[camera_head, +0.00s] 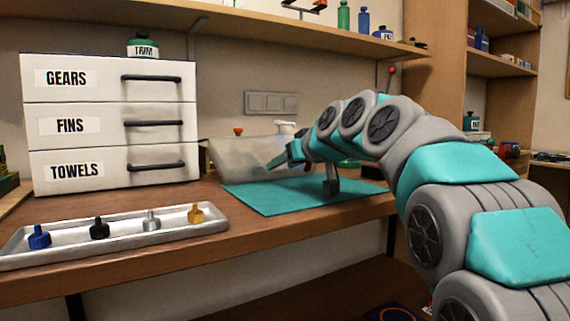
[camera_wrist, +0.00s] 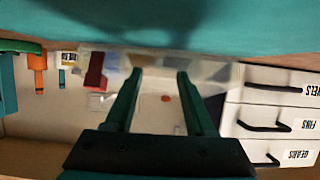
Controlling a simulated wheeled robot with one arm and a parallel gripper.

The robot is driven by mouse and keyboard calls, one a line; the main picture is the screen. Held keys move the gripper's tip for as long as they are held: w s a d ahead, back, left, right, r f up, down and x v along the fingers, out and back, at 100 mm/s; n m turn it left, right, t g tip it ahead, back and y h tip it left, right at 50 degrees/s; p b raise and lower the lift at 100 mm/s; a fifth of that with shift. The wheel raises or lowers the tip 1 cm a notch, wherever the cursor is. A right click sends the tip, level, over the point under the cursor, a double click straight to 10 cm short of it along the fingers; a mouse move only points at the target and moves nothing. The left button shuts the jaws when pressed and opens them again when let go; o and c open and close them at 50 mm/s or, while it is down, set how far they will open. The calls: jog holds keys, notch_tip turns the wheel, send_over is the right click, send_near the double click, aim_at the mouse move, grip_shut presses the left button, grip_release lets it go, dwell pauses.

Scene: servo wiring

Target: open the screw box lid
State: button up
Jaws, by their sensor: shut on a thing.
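The screw box lid (camera_head: 238,157) shows in the head view as a translucent pale panel, tilted, behind the left part of the teal mat. My gripper (camera_head: 275,163) is at the right part of this panel, low over the mat, and is shut on it. In the wrist view, which is upside down, the two fingers of my gripper (camera_wrist: 158,72) stand a little apart, with a translucent pale surface at their tips. The exact contact is too blurred to see. The box's inside and any screws are hidden.
A white drawer unit (camera_head: 110,122) stands at the left. A metal tray (camera_head: 122,243) with several coloured knobs lies in front of it. The teal mat (camera_head: 285,206) has a clear front half and a small grey post (camera_head: 331,178). A shelf (camera_head: 260,34) hangs above.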

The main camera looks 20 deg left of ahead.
grip_shut()
jog(key=shift+r, duration=0.15)
